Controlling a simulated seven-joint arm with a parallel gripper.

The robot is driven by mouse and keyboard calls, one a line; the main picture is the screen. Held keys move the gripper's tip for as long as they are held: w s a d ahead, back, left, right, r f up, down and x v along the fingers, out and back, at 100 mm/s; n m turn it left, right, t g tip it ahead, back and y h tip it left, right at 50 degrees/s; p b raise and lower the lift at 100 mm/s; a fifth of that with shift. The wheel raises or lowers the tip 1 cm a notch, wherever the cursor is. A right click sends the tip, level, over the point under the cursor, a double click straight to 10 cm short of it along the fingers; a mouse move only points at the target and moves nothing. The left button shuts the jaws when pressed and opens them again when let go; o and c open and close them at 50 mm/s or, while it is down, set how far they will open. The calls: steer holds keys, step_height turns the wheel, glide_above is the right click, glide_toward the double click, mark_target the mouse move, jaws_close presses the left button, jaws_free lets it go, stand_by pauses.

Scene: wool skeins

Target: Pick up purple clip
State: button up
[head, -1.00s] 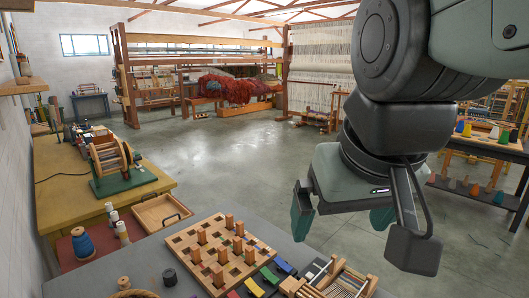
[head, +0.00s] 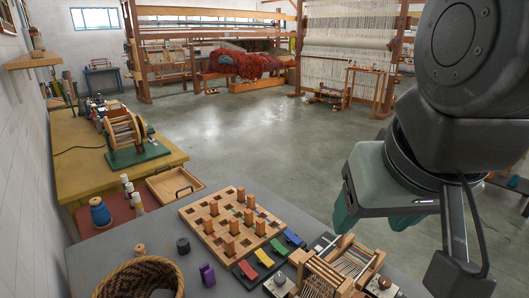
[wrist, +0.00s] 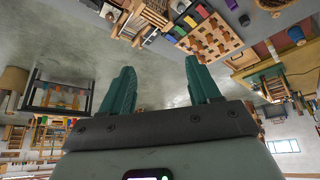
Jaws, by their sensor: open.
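The purple clip (head: 207,275) stands on the grey table, left of the row of coloured clips and right of the wicker basket. My gripper (wrist: 161,85) shows in the wrist view with its two green fingers apart and nothing between them. In the head view my arm is at the right, above and beyond the table's right part, well away from the purple clip. The fingers are mostly hidden there behind the gripper body.
A wooden peg board (head: 214,234) with several upright pegs lies on the table (head: 130,248). Coloured clips lie on a dark strip (head: 248,271) in front of it. A small wooden loom (head: 330,270) stands to the right. A wicker basket (head: 125,270), a dark spool (head: 183,246) and a wooden spool (head: 140,250) are at left.

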steer(key=w+a+f+n+g, duration=0.2)
steer(key=w+a, duration=0.4)
steer(key=w, duration=0.5)
steer(key=n+g, duration=0.3)
steer(key=n, duration=0.4)
glide_above(204, 266)
step_height(204, 266, down, 31)
steer(key=shift+w+r, duration=0.1)
step_height(204, 266, down, 5)
steer(key=f, duration=0.6)
steer(key=shift+s+d+f, duration=0.2)
steer(key=shift+d, duration=0.05)
